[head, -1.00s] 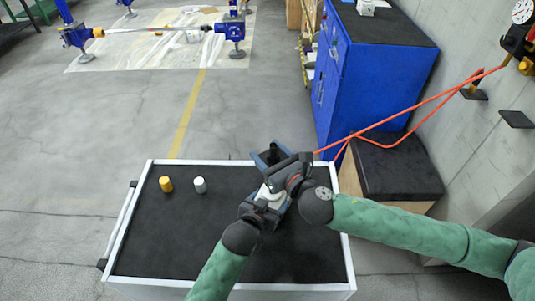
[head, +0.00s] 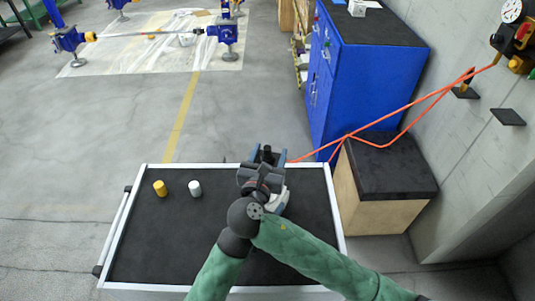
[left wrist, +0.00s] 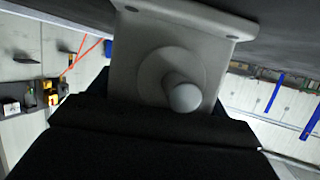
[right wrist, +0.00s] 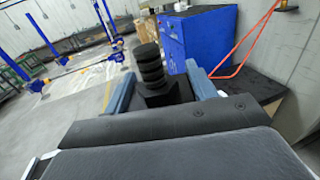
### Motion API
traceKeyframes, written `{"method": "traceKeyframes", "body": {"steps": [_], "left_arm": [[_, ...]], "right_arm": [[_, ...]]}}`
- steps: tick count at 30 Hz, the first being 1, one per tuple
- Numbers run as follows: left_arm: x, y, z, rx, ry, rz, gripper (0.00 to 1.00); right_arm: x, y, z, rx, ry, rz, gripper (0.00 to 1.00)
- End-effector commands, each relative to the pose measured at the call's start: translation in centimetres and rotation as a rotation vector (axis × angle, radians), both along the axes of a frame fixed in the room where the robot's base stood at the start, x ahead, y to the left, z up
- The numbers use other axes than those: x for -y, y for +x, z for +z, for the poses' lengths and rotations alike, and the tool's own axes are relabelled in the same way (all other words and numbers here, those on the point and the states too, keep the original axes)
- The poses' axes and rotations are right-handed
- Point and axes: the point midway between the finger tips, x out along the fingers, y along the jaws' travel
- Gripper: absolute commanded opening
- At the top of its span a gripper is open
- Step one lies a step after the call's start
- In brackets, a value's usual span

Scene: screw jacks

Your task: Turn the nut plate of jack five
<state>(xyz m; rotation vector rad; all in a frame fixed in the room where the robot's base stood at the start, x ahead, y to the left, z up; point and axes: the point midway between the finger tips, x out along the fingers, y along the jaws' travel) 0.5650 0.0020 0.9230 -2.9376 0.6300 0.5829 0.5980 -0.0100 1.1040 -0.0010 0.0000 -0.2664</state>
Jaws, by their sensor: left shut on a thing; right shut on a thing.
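A device with blue-grey side pieces and a black ribbed cylinder (right wrist: 151,68) stands near the far edge of the cart top; its black tip also shows in the head view (head: 267,152). A pale grey plate (left wrist: 130,55) with a round boss and a short peg (left wrist: 184,97) fills the left wrist view. My left gripper (left wrist: 150,128) is shut on this plate; in the head view it is mostly hidden behind my right wrist. My right gripper (head: 261,180) is shut at the near side of the device; what its jaws touch is hidden.
The black-topped cart (head: 150,245) carries a yellow cylinder (head: 160,188) and a grey one (head: 195,188) at left. A blue cabinet (head: 370,80) and a wooden box (head: 385,205) stand right. An orange hose (head: 400,112) crosses there. Blue jacks (head: 229,33) stand far back.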

Motion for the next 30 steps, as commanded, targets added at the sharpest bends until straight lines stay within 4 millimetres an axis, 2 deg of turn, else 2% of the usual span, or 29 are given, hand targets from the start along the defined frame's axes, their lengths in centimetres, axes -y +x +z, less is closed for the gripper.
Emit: {"method": "traceKeyframes", "body": {"steps": [12,27,28,30], "left_arm": [[0.04,-0.07,-0.22,-0.005,0.001,-0.001,0.06],[0.02,-0.06,-0.26,-0.006,0.001,-0.001,0.06],[0.02,-0.06,-0.26,-0.006,0.001,-0.001,0.06],[0.02,-0.06,-0.26,-0.006,0.001,-0.001,0.06]], "right_arm": [[0.25,-0.09,0.24,0.003,0.002,-0.156,0.34],[0.26,-0.15,0.23,0.004,0.002,-0.169,0.34],[0.26,-0.15,0.23,0.003,0.002,-0.168,0.62],[0.25,-0.15,0.2,0.003,0.002,-0.168,0.76]]}}
